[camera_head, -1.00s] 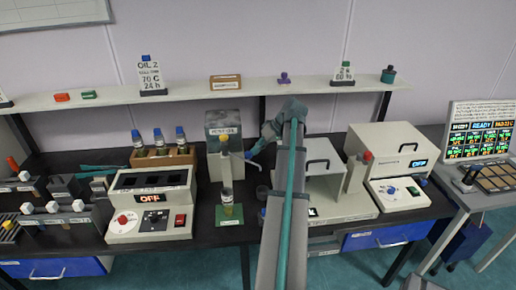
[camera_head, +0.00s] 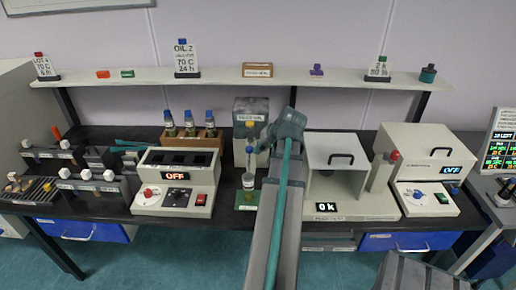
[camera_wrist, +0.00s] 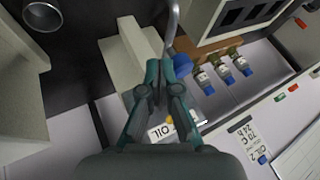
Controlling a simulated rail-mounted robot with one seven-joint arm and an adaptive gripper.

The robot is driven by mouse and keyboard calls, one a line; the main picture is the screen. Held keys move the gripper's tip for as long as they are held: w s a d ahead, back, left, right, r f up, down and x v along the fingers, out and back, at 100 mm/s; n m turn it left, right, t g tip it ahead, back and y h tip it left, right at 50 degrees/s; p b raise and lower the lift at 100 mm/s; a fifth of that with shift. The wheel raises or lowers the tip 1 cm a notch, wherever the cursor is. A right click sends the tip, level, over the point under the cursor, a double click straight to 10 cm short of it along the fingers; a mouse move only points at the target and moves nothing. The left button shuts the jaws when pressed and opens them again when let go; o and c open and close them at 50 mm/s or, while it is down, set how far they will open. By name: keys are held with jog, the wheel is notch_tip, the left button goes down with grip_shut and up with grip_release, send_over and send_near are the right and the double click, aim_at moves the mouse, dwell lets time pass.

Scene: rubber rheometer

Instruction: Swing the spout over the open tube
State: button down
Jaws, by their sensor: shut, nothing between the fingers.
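The grey dispenser (camera_head: 251,108) stands on the bench, with a blue knob (camera_head: 249,150) at its front. In the wrist view, the grey curved spout (camera_wrist: 172,28) runs from beside the blue knob (camera_wrist: 182,66) out of the top edge. The open tube (camera_head: 248,181) stands upright on a green mat (camera_head: 240,206), in front of and below the dispenser. The spout's outlet end cannot be made out. My gripper (camera_wrist: 164,66) is shut and empty, its fingertips close beside the spout and knob. Contact cannot be told. My arm hides part of the dispenser's right side.
A rack with several blue-capped bottles (camera_head: 188,120) and a heater box reading OFF (camera_head: 176,170) stand left of the dispenser. A white press (camera_head: 337,160) stands right of my arm. A dark metal cup (camera_wrist: 42,14) shows in the wrist view's upper left corner.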

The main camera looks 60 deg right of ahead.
jog(key=shift+w+a, duration=0.35)
jog(key=shift+a, duration=0.1)
dwell(0.3)
jog(key=s+f+b+v, duration=0.1)
jog(key=s+v, duration=0.1)
jog(key=v, duration=1)
jog(key=shift+s+f+b, duration=0.25)
jog(key=shift+f+b, duration=0.05)
jog(key=shift+b, duration=0.1)
